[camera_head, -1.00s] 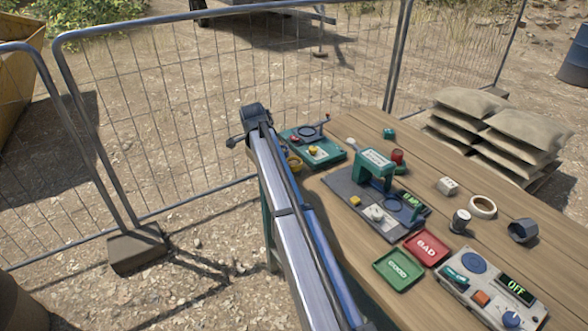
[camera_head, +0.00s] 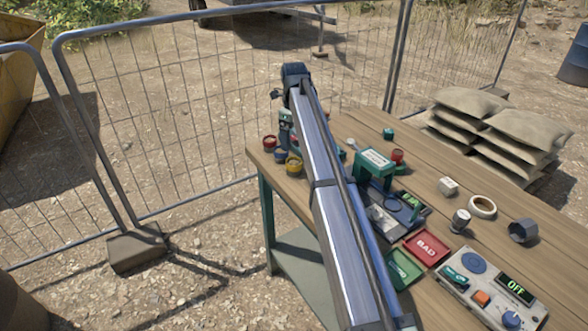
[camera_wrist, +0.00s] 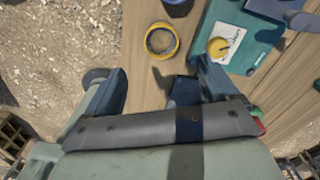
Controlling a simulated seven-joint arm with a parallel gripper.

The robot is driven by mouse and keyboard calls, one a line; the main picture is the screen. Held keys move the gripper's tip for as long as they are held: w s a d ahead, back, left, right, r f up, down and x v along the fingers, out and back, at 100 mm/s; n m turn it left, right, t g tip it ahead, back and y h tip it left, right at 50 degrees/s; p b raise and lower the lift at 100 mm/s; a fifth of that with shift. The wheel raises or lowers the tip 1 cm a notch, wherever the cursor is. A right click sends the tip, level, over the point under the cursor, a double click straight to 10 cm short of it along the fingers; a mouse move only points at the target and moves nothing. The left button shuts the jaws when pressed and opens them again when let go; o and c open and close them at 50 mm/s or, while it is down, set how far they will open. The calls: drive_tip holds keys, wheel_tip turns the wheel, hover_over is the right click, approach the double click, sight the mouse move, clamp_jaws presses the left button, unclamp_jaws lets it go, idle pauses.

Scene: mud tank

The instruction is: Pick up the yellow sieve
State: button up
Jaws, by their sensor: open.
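The yellow sieve (camera_head: 293,165) is a small round ring on the left end of the wooden table. In the wrist view, the yellow sieve (camera_wrist: 176,47) shows its yellow rim around a brownish inside, above the gap between my fingers. My gripper (camera_wrist: 160,86) is open and empty over the table edge, its two dark fingers spread apart and not touching the sieve. In the head view, my arm reaches past the sieve's right side, and my fingers cannot be made out clearly.
A blue round item (camera_head: 280,156) and a red one (camera_head: 270,143) stand close to the sieve. The table's left edge is near. Green (camera_head: 402,270) and red (camera_head: 427,247) trays lie farther right.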

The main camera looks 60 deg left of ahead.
hover_over(293, 163)
drive_tip(key=f, duration=0.5)
drive_tip(key=shift+d+f, duration=0.2)
drive_tip(key=shift+d, duration=0.2)
drive_tip(key=shift+a+f, duration=0.2)
drive_tip(key=shift+f, duration=1.2)
drive_tip(key=shift+a+f, duration=0.15)
drive_tip(key=shift+f, duration=1.25)
drive_tip(key=c, duration=1.1)
drive_tip(key=shift+r, duration=0.1)
